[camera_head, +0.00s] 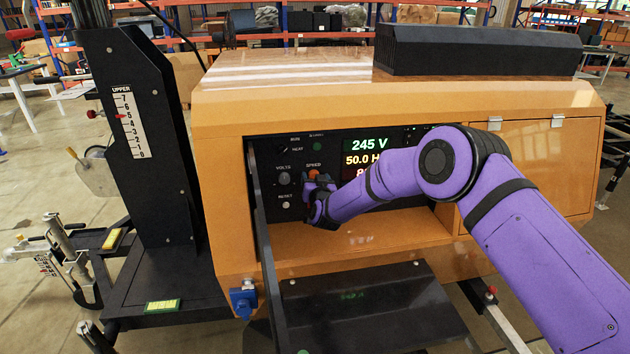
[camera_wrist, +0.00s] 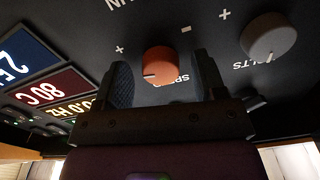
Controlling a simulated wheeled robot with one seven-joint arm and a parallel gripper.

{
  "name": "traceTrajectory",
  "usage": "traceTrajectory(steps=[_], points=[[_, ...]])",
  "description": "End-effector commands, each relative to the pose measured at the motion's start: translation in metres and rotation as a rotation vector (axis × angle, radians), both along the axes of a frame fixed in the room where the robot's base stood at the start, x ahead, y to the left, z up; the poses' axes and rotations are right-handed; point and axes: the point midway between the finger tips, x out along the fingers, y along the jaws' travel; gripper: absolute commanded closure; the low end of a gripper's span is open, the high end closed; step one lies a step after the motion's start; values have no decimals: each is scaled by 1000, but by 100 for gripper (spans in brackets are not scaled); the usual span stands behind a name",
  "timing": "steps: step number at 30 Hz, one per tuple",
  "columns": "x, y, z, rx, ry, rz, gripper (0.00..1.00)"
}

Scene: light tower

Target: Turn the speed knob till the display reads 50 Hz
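The orange speed knob (camera_head: 314,173) is on the black control panel (camera_head: 262,150), and its top shows just above my gripper (camera_head: 318,183). In the wrist view the orange knob (camera_wrist: 160,64) lies between the two dark fingers of my gripper (camera_wrist: 163,68). A gap shows on each side of the knob, so the fingers are open and apart from it. The yellow frequency line (camera_head: 358,160) on the display reads 50.0 H, with its end hidden by my arm. In the wrist view the yellow line (camera_wrist: 72,108) is partly cut off.
The grey volts knob (camera_head: 284,178) sits left of the speed knob, and a reset button (camera_head: 285,205) is below it. The voltage line (camera_head: 369,145) reads 245 V. An open panel door (camera_head: 262,240) stands left of my gripper. An orange ledge (camera_head: 340,245) lies below.

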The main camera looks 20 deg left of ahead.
Motion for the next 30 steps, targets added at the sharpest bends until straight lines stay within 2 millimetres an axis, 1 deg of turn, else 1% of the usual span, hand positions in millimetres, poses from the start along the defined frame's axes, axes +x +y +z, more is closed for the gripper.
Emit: traceTrajectory(steps=[7,11,14,24,30], points=[[-1,0,1,1,-1,0,36],[-8,-4,0,-1,-1,1,36],[-19,-11,1,-1,-1,1,36],[-69,-42,0,-2,1,1,36],[-87,-53,0,-1,-1,0,36]])
